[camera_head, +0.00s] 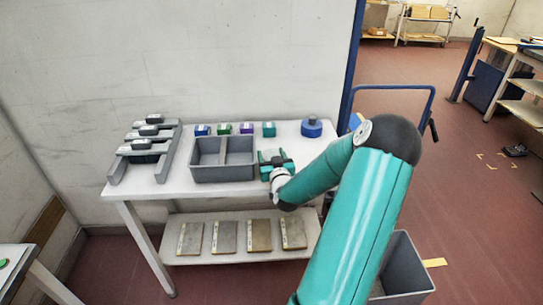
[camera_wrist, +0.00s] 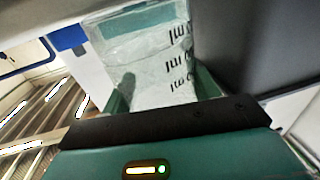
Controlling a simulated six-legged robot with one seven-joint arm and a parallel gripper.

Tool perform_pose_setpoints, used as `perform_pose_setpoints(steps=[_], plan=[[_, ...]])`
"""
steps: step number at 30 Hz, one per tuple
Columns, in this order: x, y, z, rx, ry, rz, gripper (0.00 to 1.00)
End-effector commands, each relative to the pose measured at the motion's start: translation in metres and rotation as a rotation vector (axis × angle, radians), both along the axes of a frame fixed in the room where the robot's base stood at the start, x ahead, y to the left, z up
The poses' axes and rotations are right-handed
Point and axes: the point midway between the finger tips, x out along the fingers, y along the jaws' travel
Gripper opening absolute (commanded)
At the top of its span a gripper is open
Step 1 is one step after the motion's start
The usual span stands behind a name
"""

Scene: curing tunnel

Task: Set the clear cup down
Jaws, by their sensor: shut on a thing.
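The clear cup (camera_wrist: 145,62) fills the upper middle of the wrist view, see-through with dark printed marks on its side. My gripper (camera_wrist: 160,92) is shut on it, with a teal finger on each side. In the head view my gripper (camera_head: 274,163) is at the right part of the white table (camera_head: 300,142), just right of the grey two-part bin (camera_head: 222,173). The cup is too small and covered to make out clearly there. I cannot tell whether its base touches the table.
Several small coloured boxes (camera_head: 246,128) line the table's back, with a blue round container (camera_head: 311,127) at the back right. A grey rack (camera_head: 147,148) stands at the left. Several flat plates (camera_head: 259,235) lie on the lower shelf. The bin wall (camera_wrist: 250,45) is close on the wrist view's right.

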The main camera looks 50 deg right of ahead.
Motion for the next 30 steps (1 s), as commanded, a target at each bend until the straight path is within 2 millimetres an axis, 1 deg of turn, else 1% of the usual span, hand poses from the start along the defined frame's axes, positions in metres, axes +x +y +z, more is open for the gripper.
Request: perform_pose_setpoints(steps=[10,11,12,20,23,26,30], plan=[[0.000,0.000,-0.003,-0.001,0.000,0.001,0.32],[0.000,0.000,-0.003,0.000,0.000,0.001,0.62],[0.000,0.000,-0.003,-0.001,-0.001,0.001,0.69],[0.000,0.000,-0.002,0.000,0.000,0.001,0.69],[0.000,0.000,0.001,-0.001,0.000,0.000,0.69],[-0.008,0.007,0.000,-0.002,0.003,0.002,0.69],[-0.028,0.023,0.000,-0.002,0.004,0.002,0.69]])
